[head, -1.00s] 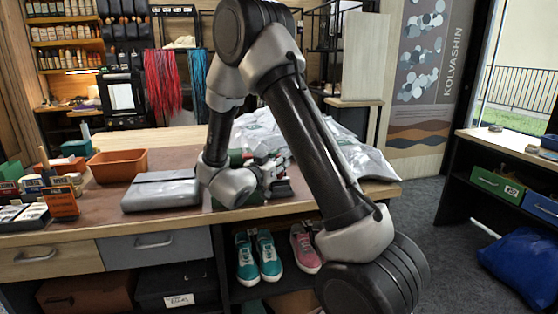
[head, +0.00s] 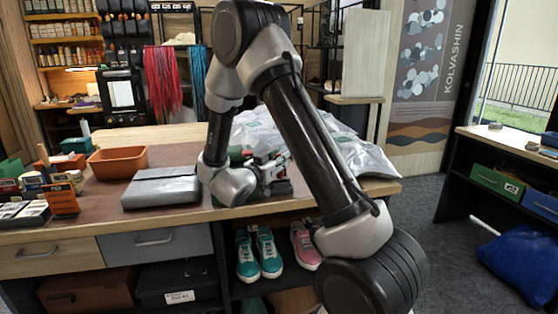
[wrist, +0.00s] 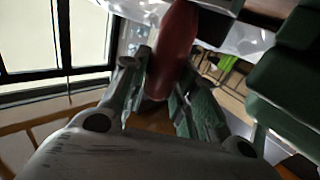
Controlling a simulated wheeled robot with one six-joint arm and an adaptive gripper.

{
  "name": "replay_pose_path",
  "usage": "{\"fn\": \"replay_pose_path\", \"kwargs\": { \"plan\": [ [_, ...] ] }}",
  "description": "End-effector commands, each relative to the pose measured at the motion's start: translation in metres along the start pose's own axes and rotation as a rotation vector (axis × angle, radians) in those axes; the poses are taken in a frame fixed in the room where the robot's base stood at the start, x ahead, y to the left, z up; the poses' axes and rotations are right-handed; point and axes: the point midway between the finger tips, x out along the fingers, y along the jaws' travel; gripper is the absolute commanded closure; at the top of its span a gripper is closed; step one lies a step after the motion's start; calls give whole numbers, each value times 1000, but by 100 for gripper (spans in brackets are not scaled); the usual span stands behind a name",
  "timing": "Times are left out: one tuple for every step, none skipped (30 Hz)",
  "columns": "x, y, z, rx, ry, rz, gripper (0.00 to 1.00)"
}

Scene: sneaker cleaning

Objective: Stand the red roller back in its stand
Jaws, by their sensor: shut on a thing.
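The red roller (wrist: 175,45) shows in the wrist view, upright in the picture between the two fingers of my gripper (wrist: 163,92). The fingers are shut on it, and its lower end lies between them. In the head view my gripper (head: 272,168) is low over the bench, right of the grey case, and the roller cannot be made out clearly there. A dark green block-like thing (wrist: 288,95) stands at the right of the wrist view, apart from the roller. Green parts (head: 240,154) also show behind my gripper in the head view. I cannot tell whether these are the stand.
The closed grey case (head: 162,188) lies left of my gripper on the bench. An orange tray (head: 118,161) and small boxes (head: 63,198) are farther left. A crumpled silvery sheet (head: 345,150) covers the bench behind and right. Sneakers (head: 258,254) sit on the shelf below.

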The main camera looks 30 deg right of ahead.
Motion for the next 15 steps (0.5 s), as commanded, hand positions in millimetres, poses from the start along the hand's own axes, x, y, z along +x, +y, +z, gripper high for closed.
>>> {"fn": "replay_pose_path", "kwargs": {
  "plan": [
    [1, -1, -1, 2, 2, -1, 99],
    [1, -2, -1, 2, 2, -1, 99],
    [2, -2, -1, 2, 2, -1, 99],
    [2, -2, -1, 3, 2, -1, 99],
    [2, -2, -1, 3, 2, -2, 99],
    [2, -2, -1, 3, 2, -2, 99],
    [2, -2, -1, 3, 2, -2, 99],
    [2, -2, -1, 3, 2, -2, 99],
    [2, -2, -1, 3, 3, -2, 70],
    [2, -2, -1, 4, 3, -2, 64],
    [2, -2, -1, 4, 3, -2, 59],
    [2, -2, -1, 3, 3, -2, 52],
    [2, -2, -1, 3, 2, -2, 47],
    [2, -2, -1, 3, 2, -2, 47],
    [2, -2, -1, 3, 2, -2, 47]
  ]
}}
